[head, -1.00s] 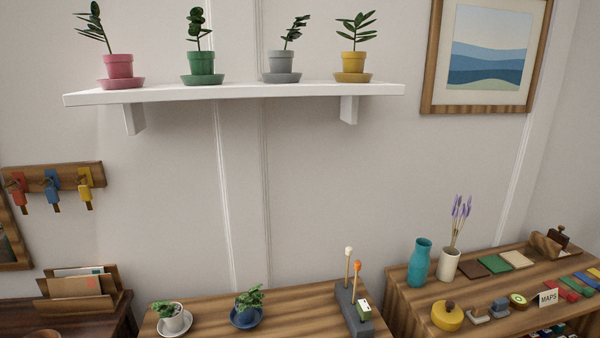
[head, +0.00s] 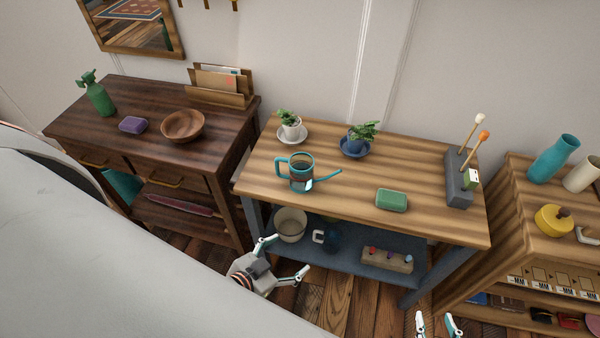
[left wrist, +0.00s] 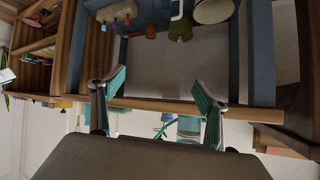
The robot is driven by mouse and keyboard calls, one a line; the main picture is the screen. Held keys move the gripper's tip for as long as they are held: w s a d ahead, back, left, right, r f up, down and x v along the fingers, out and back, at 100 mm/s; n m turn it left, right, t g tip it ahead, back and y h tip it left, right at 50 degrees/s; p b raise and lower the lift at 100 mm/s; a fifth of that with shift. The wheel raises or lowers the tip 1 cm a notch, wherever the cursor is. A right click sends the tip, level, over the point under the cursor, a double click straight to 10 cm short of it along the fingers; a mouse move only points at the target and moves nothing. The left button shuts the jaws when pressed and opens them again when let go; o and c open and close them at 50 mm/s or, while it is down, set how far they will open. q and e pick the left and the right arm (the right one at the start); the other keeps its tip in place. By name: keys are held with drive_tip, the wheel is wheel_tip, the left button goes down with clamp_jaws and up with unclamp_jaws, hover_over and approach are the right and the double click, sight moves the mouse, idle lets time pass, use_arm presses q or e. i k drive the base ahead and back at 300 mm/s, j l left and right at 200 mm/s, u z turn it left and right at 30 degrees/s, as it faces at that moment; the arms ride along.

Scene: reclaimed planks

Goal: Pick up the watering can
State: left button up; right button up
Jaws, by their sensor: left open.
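The teal watering can (head: 302,162) stands upright on the wooden table near its front left part, its handle to the left and its spout to the right. My left gripper (head: 284,258) is open and empty, in front of and below the table top, short of the can. In the left wrist view, its two teal-padded fingers (left wrist: 155,88) are spread, with the table edge beyond them and part of the can (left wrist: 188,126) showing between them. My right gripper (head: 436,318) is at the bottom edge with its fingertips apart; the rest is cut off.
A green sponge-like block (head: 391,199) lies right of the can, and potted plants (head: 291,131) (head: 357,142) stand behind it. The lower shelf (head: 350,256) holds a cream pot (head: 291,224) and other items. A dark desk (head: 80,110) stands left.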

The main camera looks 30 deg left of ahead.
sight(301, 164)
drive_tip(key=l+u, duration=1.05)
